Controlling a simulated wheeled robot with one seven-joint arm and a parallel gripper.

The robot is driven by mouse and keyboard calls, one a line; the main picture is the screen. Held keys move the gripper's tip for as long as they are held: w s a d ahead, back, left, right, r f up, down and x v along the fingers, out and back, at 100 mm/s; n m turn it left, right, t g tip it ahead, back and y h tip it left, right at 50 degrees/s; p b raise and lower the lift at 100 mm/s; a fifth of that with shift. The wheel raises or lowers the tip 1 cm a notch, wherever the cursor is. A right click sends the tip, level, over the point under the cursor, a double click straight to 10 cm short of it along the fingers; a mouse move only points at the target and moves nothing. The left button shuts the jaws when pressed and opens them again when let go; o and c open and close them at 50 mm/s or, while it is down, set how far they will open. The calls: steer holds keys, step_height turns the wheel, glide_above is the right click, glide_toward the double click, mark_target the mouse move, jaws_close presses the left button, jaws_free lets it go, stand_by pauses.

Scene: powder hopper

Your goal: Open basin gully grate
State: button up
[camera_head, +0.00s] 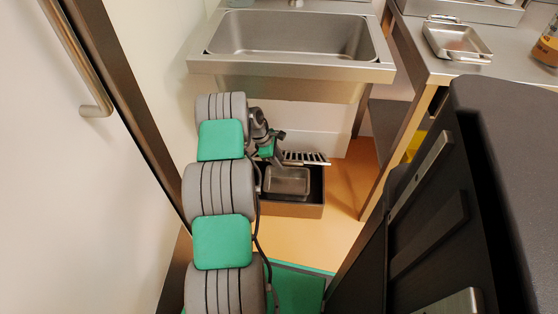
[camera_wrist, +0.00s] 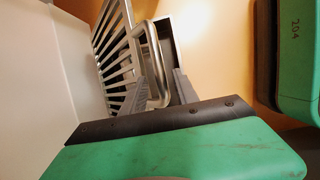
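The gully grate (camera_head: 307,158), a set of pale metal slats, shows at the back of a dark floor box under the sink. It stands above the box and looks tilted up. A grey metal basin (camera_head: 288,182) shows uncovered in front of it. Contact is not clear. In the head view my gripper (camera_head: 276,142) is small, just left of the grate, its fingertips unclear.
The sink (camera_head: 292,72) overhangs the box. A white wall and a door with a bar handle (camera_head: 75,55) stand close on the left. A steel table (camera_head: 408,48) with a small tray (camera_head: 457,41) is on the right. Orange floor (camera_head: 345,195) is clear right of the box.

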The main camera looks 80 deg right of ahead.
steer(key=w+a+p, duration=0.1)
steer(key=w+a, duration=0.2)
steer(key=w, duration=0.8)
steer(key=shift+w+a+r, duration=0.35)
steer(key=shift+w+r, duration=0.05)
steer(key=shift+c, duration=0.4)
